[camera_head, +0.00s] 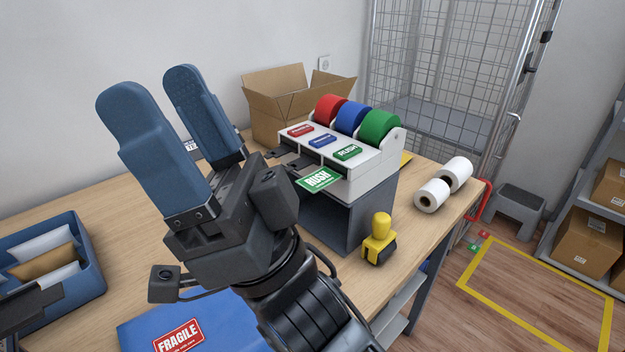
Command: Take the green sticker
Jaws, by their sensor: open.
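The green sticker (319,180), printed RUSH, sticks out flat from the front of the white label dispenser (372,167). The dispenser holds red, blue and green rolls; the green roll (380,124) is on the right. Three small labels, red, blue and green, lie on its sloped top. My gripper (150,95) is in front and to the left of the dispenser, with its two blue fingers pointing up and spread apart. Nothing is between them. The gripper and the sticker are apart.
The dispenser stands on a grey box (343,216). A yellow stamp (379,240) and white rolls (432,195) are to its right. An open carton (275,100) is behind. A blue bin (85,262) with envelopes and a blue FRAGILE parcel (225,318) are at the lower left.

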